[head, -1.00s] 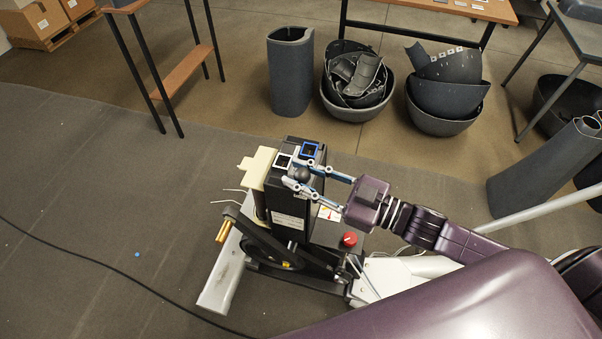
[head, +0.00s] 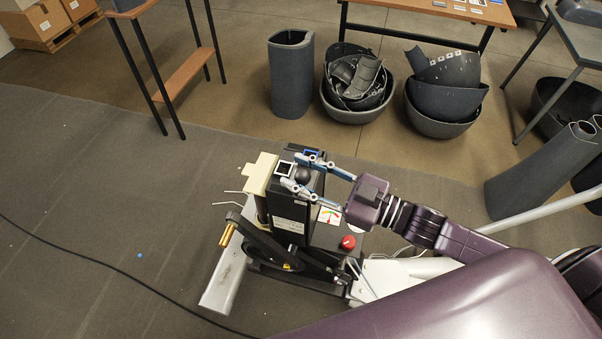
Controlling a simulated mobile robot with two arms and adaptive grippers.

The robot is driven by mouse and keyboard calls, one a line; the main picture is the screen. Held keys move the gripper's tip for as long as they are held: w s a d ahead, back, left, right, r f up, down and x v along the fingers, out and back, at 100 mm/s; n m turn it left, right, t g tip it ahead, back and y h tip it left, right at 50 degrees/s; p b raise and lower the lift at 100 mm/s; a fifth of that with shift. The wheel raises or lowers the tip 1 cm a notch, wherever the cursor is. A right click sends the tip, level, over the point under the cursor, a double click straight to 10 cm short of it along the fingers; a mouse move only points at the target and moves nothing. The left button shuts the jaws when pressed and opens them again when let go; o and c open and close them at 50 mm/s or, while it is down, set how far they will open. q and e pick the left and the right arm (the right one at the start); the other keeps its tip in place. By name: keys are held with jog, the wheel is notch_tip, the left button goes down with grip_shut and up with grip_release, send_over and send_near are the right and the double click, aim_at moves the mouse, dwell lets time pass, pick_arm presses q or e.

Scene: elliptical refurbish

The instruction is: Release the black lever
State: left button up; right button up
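A black ball knob (head: 302,179), which looks like the end of the black lever, sits at the top of the black machine (head: 291,208). The lever's shaft is mostly hidden. My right gripper (head: 299,170) reaches in from the right. Its two fingers are spread apart, one on the far side of the knob and one on the near side. The gripper looks open around the knob; I cannot tell whether either finger still touches it. My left gripper is not in view.
The machine carries a red button (head: 348,242), a cream block (head: 260,173) and a black arm with a brass handle (head: 229,229). Dark tubs (head: 443,123) and a grey shell (head: 291,78) stand behind. A black cable (head: 95,263) crosses the open floor at left.

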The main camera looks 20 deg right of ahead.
jog(key=shift+o, duration=0.5)
jog(key=shift+d+f, duration=0.1)
jog(key=shift+f, duration=0.05)
jog(key=shift+s+d, duration=0.1)
jog(key=shift+s, duration=0.05)
jog(key=v, duration=1.1)
jog(key=shift+s+d, duration=0.2)
jog(key=shift+s, duration=0.05)
